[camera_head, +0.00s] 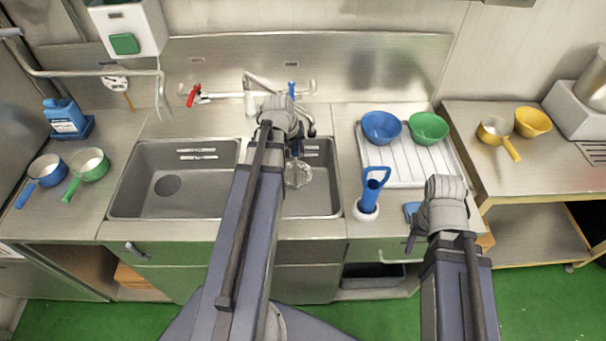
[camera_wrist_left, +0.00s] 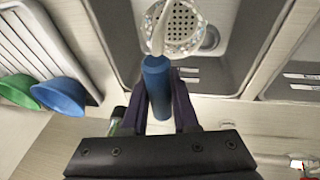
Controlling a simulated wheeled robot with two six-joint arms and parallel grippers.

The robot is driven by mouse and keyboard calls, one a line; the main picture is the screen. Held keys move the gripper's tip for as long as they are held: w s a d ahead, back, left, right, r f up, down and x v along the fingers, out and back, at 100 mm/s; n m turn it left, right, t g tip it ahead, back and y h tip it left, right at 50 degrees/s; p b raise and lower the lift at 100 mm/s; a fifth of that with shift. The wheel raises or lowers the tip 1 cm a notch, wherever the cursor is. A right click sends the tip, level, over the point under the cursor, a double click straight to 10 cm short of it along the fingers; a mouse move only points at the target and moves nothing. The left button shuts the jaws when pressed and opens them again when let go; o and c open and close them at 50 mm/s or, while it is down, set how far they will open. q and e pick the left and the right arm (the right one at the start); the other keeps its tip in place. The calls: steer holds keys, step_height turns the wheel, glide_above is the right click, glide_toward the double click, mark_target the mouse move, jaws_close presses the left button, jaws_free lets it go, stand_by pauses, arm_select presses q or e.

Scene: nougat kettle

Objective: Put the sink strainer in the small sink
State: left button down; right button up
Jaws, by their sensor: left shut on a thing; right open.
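The sink strainer, a pale perforated cup with a blue handle, is held over the small sink. Its cup (camera_head: 298,174) shows in the head view and more clearly in the left wrist view (camera_wrist_left: 182,30). My left gripper (camera_wrist_left: 158,98) is shut on the blue handle (camera_wrist_left: 156,75). The small sink (camera_head: 322,200) is the right basin, partly hidden by my left arm; the wrist view shows its basin (camera_wrist_left: 225,65) behind the cup. I cannot tell whether the cup touches its bottom. My right gripper (camera_head: 413,238) is open and empty at the counter's front right.
The faucet (camera_head: 250,90) rises behind the small sink. A large sink (camera_head: 140,200) lies to the left. On the right are a blue-handled brush in a white holder (camera_head: 367,207), a drainboard (camera_head: 400,175), and blue (camera_head: 381,128) and green (camera_head: 428,128) bowls.

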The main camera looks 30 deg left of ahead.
mark_target(303, 164)
arm_select(q)
step_height(303, 164, down, 12)
steer(key=b, duration=1)
steer(key=shift+r, duration=0.25)
steer(key=shift+w+r, duration=0.1)
steer(key=shift+w, duration=0.15)
steer(key=w, duration=0.1)
steer(key=w+f+b, duration=0.1)
steer(key=w, duration=0.1)
steer(key=shift+w+f, duration=0.2)
steer(key=shift+w, duration=0.1)
steer(key=shift+r, duration=0.1)
